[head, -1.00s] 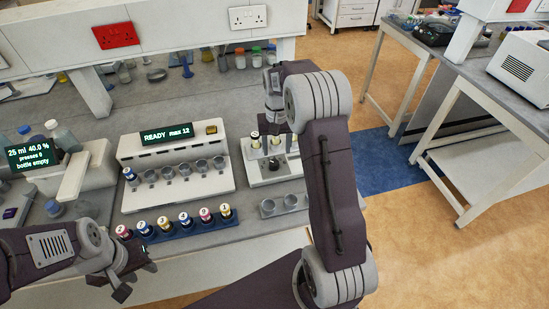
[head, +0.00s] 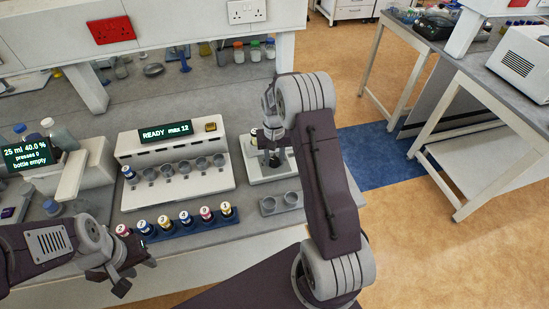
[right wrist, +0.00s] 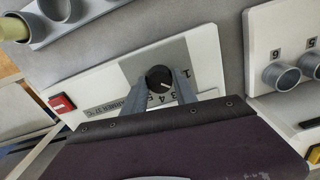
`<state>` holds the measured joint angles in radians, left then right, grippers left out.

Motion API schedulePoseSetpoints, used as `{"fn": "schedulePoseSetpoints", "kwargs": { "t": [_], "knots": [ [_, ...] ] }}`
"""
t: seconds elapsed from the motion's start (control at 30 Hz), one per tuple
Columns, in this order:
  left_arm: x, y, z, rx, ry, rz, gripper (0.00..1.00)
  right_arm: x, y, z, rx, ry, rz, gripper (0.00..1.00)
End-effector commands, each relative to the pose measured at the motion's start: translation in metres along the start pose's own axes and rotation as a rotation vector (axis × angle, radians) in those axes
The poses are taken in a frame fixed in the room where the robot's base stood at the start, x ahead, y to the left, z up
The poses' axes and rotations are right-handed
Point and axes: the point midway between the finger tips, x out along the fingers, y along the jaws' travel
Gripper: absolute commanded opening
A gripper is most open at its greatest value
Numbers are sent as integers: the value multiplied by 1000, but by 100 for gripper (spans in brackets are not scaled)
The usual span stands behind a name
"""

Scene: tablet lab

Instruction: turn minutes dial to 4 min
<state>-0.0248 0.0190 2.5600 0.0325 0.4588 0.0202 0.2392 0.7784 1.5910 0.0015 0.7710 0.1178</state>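The minutes dial is a black round knob (right wrist: 158,78) with a white pointer line on a grey plate in the right wrist view. Printed numbers surround it; 1, 3, 4 and 5 can be made out. The pointer slants toward the lower right; the exact number is unclear. My right gripper (right wrist: 160,88) has one finger on each side of the knob, with gaps visible, so it looks open. In the head view my right gripper (head: 273,155) is over the white warmer unit (head: 283,173), hiding the dial. My left gripper (head: 136,277) is open and empty at the front left.
A white machine (head: 140,187) reading "READY max 12" stands left of the warmer. A blue rack (head: 190,229) of numbered vials is in front of it. A grey cup holder (head: 280,204) sits before the warmer. A red switch (right wrist: 62,103) is at the warmer's end.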

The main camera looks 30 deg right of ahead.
Motion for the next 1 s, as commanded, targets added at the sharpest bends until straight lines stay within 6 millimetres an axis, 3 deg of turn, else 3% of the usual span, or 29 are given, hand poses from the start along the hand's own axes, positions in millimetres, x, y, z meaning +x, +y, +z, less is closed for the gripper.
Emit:
{"fn": "schedulePoseSetpoints", "kwargs": {
  "t": [0.67,1.0],
  "knots": [
    [-2,0,0,0,0,0,36,-1,1,0,31,-2,1,0],
    [-7,0,-1,0,0,0,36,-2,1,0,186,-2,2,0]
  ]
}}
